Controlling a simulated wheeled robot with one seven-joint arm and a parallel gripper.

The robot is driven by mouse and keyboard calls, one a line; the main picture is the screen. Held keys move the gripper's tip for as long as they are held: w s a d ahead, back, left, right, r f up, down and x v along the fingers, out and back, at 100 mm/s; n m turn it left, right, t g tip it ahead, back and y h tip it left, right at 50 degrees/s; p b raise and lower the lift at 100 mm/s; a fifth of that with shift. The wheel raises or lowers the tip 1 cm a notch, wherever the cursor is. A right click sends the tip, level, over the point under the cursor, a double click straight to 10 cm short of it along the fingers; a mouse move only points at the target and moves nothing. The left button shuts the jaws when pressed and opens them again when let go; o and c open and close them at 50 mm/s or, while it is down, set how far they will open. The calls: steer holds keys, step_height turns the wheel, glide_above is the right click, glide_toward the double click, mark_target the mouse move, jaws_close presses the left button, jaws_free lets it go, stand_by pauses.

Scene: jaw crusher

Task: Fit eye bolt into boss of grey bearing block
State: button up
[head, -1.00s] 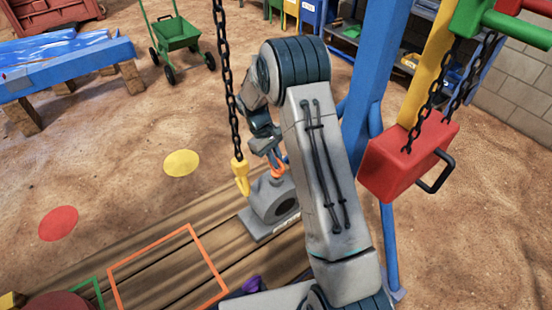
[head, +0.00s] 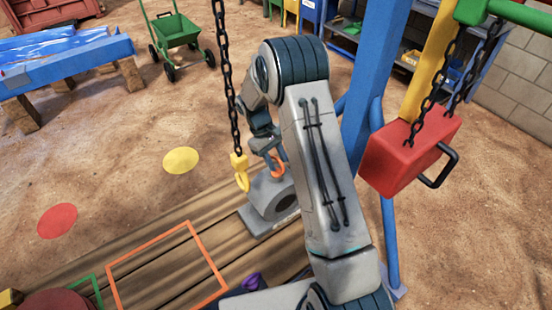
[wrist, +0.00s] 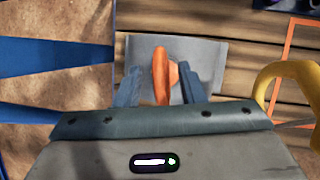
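The grey bearing block (head: 284,198) stands on the plank deck, with a round bore in its side; its flat grey base also shows in the wrist view (wrist: 208,58). The orange eye bolt (head: 279,168) is upright at the top of the block, and its shank and the boss are hidden. In the wrist view the eye bolt (wrist: 161,76) stands between the two blue-grey fingers of my gripper (wrist: 160,82). A gap shows between the left finger and the bolt, so the gripper looks open around it. My gripper (head: 268,150) is directly above the block.
A yellow hook (head: 240,172) on a black chain hangs close left of my gripper; it shows at the right in the wrist view (wrist: 285,82). A blue post (head: 372,90) and a red hanging weight (head: 410,155) are to the right. An orange outlined square (head: 165,270) is empty.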

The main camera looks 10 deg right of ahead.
steer(key=b+v, duration=0.1)
steer(key=v, duration=1.2)
steer(key=shift+r, duration=0.4)
steer(key=shift+a, duration=0.1)
steer(key=s+d+r+m+t+y, duration=0.2)
steer(key=s+d+r+m+t, duration=0.1)
steer(key=s+r, duration=0.85)
steer(key=s+f+m+t+y, duration=0.1)
steer(key=s+f+m+t, duration=0.1)
steer(key=s, duration=1.6)
steer(key=shift+s+d+f+m+t, duration=0.2)
steer(key=shift+d+f+m+t, duration=0.1)
steer(key=shift+d+m+t, duration=0.25)
